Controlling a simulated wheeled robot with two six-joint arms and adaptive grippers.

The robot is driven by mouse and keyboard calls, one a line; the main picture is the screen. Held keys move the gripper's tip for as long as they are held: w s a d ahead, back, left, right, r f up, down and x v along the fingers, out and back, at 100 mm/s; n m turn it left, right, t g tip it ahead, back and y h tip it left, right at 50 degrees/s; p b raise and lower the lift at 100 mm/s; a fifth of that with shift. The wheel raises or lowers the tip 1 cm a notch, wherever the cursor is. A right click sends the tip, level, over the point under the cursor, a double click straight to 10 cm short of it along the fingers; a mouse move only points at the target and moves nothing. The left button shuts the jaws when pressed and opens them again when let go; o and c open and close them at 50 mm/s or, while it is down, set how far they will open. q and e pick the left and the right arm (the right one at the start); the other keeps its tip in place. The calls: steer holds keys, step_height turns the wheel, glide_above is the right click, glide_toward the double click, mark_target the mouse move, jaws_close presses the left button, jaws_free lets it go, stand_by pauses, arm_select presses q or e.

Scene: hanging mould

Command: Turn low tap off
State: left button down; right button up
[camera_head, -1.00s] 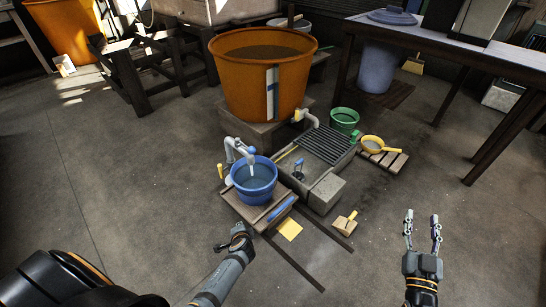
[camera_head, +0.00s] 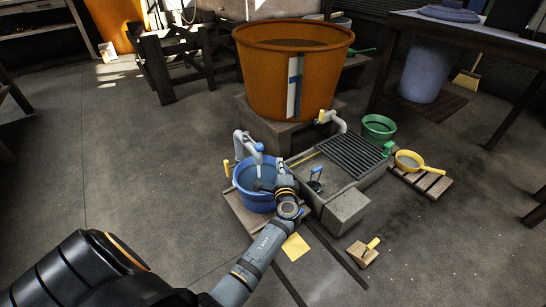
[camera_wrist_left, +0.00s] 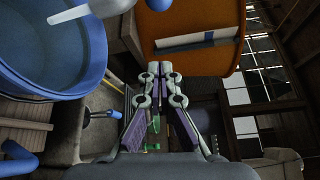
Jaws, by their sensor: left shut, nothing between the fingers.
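A pale grey tap pipe (camera_head: 243,141) with a blue part near its outlet (camera_head: 259,147) bends over a blue bucket (camera_head: 247,199). Its pale spout end (camera_wrist_left: 75,14) also shows at the top left of the left wrist view. A second tap (camera_head: 335,120) with a yellow handle comes from the base of the orange vat. In the left wrist view the left gripper (camera_wrist_left: 159,69) is shut and empty. My right gripper is out of view.
The orange vat (camera_head: 300,75) stands behind on a block. A stone trough with a grate (camera_head: 352,157) lies right of the bucket. The left floor is clear.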

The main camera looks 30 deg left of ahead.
mark_target(253, 141)
arm_select(q)
steer(key=w+a+b, duration=0.3)
steer(key=w+a, duration=0.1)
steer(key=a, duration=0.4)
steer(key=shift+r, duration=0.1)
stand_by(0.3)
